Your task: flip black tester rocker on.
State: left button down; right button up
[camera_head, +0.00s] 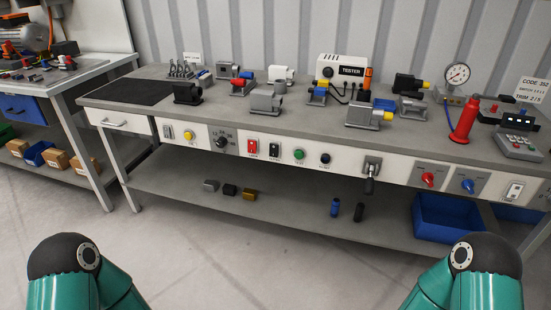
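A black rocker switch (274,151) sits on the white front panel of the workbench, between a red rocker (252,148) and a green button (299,154). It is too small to tell which way it is tipped. A white box labelled TESTER (344,72) stands at the back of the bench top, with a round dial and dark cables at its front. Neither of my grippers is in view; only my teal and black arm parts show at the bottom left and bottom right, well apart from the panel.
The front panel also carries a yellow button (188,135), a black knob (222,143), a lever (371,177), and red (428,179) and blue (467,186) knobs. The floor in front is clear.

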aim_at(273, 147)
jog(key=i, duration=0.95)
jog(key=u, duration=0.05)
